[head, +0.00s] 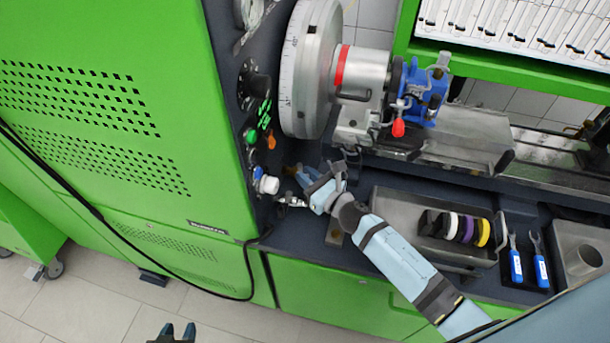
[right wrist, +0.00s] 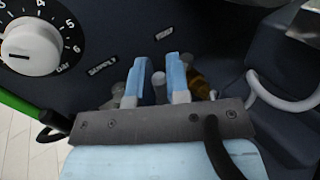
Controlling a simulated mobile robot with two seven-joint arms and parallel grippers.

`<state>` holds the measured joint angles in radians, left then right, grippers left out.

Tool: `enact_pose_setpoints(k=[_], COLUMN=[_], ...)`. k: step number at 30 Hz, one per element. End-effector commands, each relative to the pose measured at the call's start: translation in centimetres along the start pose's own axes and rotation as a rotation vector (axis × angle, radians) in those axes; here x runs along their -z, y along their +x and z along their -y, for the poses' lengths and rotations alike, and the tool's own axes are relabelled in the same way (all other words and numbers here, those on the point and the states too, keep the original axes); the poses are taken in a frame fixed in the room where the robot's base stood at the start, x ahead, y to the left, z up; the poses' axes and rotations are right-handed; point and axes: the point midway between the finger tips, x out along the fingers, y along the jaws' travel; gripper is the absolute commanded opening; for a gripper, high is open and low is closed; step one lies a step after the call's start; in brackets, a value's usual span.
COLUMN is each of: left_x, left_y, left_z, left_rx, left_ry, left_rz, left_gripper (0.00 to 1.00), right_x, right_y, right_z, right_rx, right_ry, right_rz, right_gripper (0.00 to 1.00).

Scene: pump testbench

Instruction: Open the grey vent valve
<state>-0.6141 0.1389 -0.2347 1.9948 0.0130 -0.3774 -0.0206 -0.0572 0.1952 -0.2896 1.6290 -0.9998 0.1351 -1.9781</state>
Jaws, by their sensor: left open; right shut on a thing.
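The grey vent valve (right wrist: 158,84) shows in the right wrist view as a small grey handle on the dark panel, between my two light-blue fingers. My right gripper (right wrist: 160,80) is shut on it; the fingers hide part of it, so its turn position cannot be told. In the head view my right gripper (head: 312,183) is at the lower part of the dark panel, and the valve is hidden there. My left gripper (head: 176,333) is open and empty at the bottom edge, over the floor, away from the panel.
A white pressure dial (right wrist: 30,46) is left of my right gripper, and an amber part (right wrist: 200,84) is close to its right finger. A grey hose (right wrist: 282,92) curves at the right. A tray (head: 402,208) with coloured rings and blue-handled tools (head: 515,264) lie right of my right arm.

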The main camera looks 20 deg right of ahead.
Motion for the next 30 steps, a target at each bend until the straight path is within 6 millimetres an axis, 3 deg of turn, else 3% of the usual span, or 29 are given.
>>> enact_pose_setpoints(k=[4,5,8,17,30], left_x=[-0.1,-0.1,-0.1,-0.2,-1.5], left_y=[0.0,0.0,0.0,0.1,0.9], left_z=[0.0,0.0,0.0,0.0,0.0], left_rx=[0.0,0.0,0.0,0.0,0.0], left_ry=[0.0,0.0,0.0,0.0,0.001], left_rz=[0.001,0.001,0.002,0.003,0.002], left_gripper=[0.41,0.41,0.41,0.41,0.41], right_x=[-0.1,-0.1,-0.1,0.0,0.2], right_y=[0.0,0.0,0.0,-0.2,-6.6], right_z=[0.1,0.1,0.1,0.0,0.1], right_rx=[0.003,0.003,0.003,0.002,0.003], right_ry=[-0.001,-0.001,-0.001,-0.001,-0.001], right_rz=[0.002,0.002,0.001,0.0,-0.001], right_gripper=[0.0,0.21,0.41,0.41,0.41])
